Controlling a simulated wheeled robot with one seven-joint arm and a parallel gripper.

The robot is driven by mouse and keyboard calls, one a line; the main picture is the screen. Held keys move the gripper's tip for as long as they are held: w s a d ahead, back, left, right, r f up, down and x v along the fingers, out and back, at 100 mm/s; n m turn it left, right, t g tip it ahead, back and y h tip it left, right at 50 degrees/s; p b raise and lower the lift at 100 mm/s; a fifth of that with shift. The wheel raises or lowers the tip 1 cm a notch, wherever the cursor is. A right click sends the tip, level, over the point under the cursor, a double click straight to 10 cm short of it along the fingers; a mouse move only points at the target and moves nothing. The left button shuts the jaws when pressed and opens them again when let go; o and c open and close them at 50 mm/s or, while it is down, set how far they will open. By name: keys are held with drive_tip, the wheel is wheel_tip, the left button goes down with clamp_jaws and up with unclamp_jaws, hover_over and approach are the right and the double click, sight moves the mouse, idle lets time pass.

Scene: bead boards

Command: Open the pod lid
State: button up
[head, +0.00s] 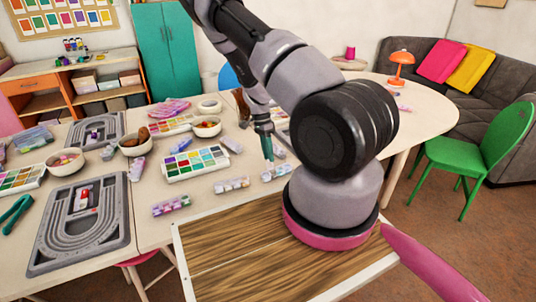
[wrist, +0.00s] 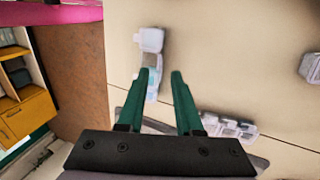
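My gripper (wrist: 160,74) has two green fingers with a clear gap between their tips, and nothing is held in it. A pale pod strip (wrist: 149,42) lies by the fingertips in the wrist view. Its light grey end shows beyond the tips, and a bluish part shows between the fingers; the left finger overlaps its side. I cannot tell whether its lid is up or whether a finger touches it. A second strip with several clear lids (wrist: 229,127) lies right of the right finger. In the head view my gripper (head: 267,155) points down over the table near a pod strip (head: 276,173).
More strips lie nearby, one at the middle (head: 232,185) and one further left (head: 171,205). A paint palette (head: 196,163), bowls (head: 207,127) and a grey bead board (head: 80,238) crowd the left. Bare tabletop shows in the wrist view (wrist: 235,50).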

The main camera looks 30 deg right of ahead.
drive_tip(key=shift+c, duration=0.2)
clamp_jaws()
idle(1.1)
